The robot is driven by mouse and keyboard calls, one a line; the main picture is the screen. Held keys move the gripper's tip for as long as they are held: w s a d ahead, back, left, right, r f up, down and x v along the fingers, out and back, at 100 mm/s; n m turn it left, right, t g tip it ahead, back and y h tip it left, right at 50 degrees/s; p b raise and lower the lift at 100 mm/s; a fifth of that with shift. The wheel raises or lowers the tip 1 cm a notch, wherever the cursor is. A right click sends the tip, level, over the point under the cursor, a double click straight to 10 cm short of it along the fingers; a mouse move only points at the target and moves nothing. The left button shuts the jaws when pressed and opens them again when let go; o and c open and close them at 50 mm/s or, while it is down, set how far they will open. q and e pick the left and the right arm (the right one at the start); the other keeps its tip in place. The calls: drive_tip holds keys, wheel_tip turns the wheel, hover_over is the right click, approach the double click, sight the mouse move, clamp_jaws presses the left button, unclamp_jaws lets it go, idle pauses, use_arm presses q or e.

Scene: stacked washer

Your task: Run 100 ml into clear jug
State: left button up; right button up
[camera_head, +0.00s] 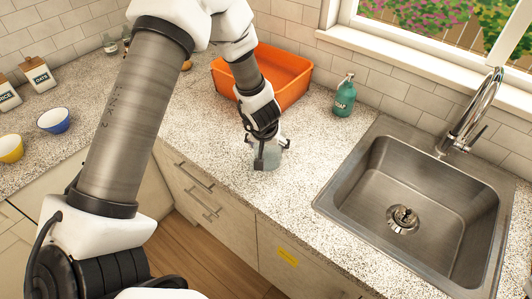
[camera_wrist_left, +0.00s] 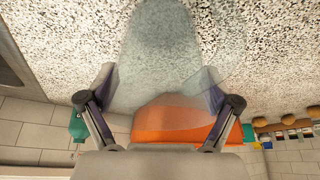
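The clear jug (camera_head: 271,157) is see-through and pale. In the head view it shows at the front of the counter, below the orange tub, and it looks upright. My left gripper (camera_head: 268,153) comes down from above with its fingers around the jug. In the left wrist view the jug (camera_wrist_left: 160,65) lies between the two fingers of the left gripper (camera_wrist_left: 158,92), which are wide apart with their pads close to its walls. Whether they press on it I cannot tell. I cannot make out any liquid in the jug. My right gripper is not in view.
A steel sink (camera_head: 385,214) with a curved tap (camera_head: 484,106) is at the right. The orange tub (camera_head: 284,75) is behind the gripper. Blue (camera_head: 54,120) and yellow (camera_head: 10,148) bowls sit at the left. The counter (camera_head: 307,151) between jug and sink is clear.

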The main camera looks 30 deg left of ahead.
use_arm(q)
drive_tip(key=shift+c, duration=0.8)
drive_tip(key=shift+w+f, duration=0.1)
wheel_tip(320, 180, up, 10)
drive_tip(key=p, duration=0.6)
drive_tip(key=shift+w, duration=0.15)
